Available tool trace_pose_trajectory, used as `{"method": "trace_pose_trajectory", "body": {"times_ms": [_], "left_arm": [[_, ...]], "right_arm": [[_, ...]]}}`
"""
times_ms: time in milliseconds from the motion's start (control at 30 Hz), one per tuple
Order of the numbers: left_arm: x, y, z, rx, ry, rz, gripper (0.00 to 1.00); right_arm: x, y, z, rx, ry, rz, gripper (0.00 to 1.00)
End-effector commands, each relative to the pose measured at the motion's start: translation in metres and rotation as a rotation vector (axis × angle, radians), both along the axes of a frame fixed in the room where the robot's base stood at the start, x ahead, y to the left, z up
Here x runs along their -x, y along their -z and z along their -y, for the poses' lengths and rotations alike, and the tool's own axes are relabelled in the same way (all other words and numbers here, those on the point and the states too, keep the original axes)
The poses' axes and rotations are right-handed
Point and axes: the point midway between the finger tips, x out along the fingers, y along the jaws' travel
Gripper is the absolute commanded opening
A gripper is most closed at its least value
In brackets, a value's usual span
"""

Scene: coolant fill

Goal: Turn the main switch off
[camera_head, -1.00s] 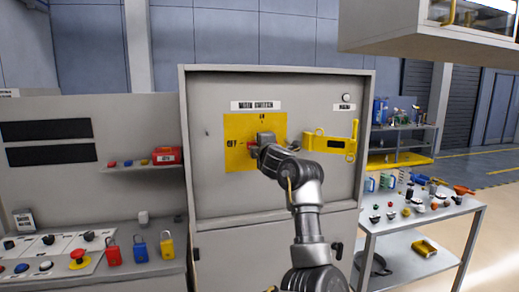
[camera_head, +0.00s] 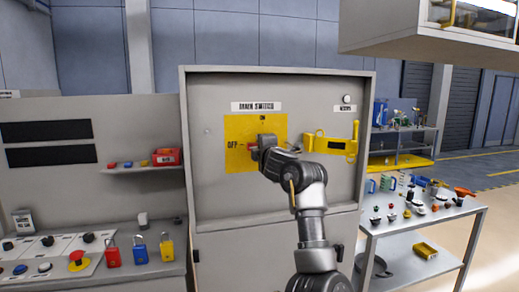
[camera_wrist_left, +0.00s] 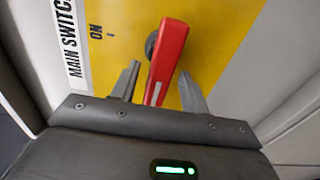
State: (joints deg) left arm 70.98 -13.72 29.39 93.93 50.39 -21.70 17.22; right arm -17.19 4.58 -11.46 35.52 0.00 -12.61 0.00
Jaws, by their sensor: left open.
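The main switch has a red handle (camera_wrist_left: 167,62) on a yellow plate (camera_head: 240,130), under a label reading MAIN SWITCH (camera_head: 256,106). In the head view a bit of red handle (camera_head: 253,152) shows beside the OFF mark, and the handle appears to point left toward it. My left gripper (camera_head: 260,149) is at the plate and hides most of the switch. In the wrist view its fingers (camera_wrist_left: 160,68) are open, one on each side of the handle, with gaps visible. The ON mark (camera_wrist_left: 97,31) is clear of the handle. My right gripper is not in view.
A yellow bracket (camera_head: 330,144) is on the panel right of the switch. Red, blue and yellow padlocks (camera_head: 140,249) stand on the left bench. A red box (camera_head: 166,157) sits on a shelf. A cart (camera_head: 425,215) with small parts stands at right.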

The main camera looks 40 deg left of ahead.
Motion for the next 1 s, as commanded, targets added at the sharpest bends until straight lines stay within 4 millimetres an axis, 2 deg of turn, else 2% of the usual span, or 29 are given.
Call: {"method": "trace_pose_trajectory", "body": {"times_ms": [300,433,633,1000], "left_arm": [[0.035,0.003,0.052,0.003,0.003,0.006,0.45],[0.047,0.002,0.067,0.001,0.001,0.003,0.45],[0.054,0.001,0.077,0.001,0.000,0.002,0.45],[0.054,0.000,0.078,0.001,0.000,0.001,0.45]], "right_arm": [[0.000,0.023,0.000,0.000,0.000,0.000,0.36],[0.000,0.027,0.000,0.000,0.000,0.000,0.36],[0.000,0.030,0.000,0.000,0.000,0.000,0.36],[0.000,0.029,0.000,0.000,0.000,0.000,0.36]]}}
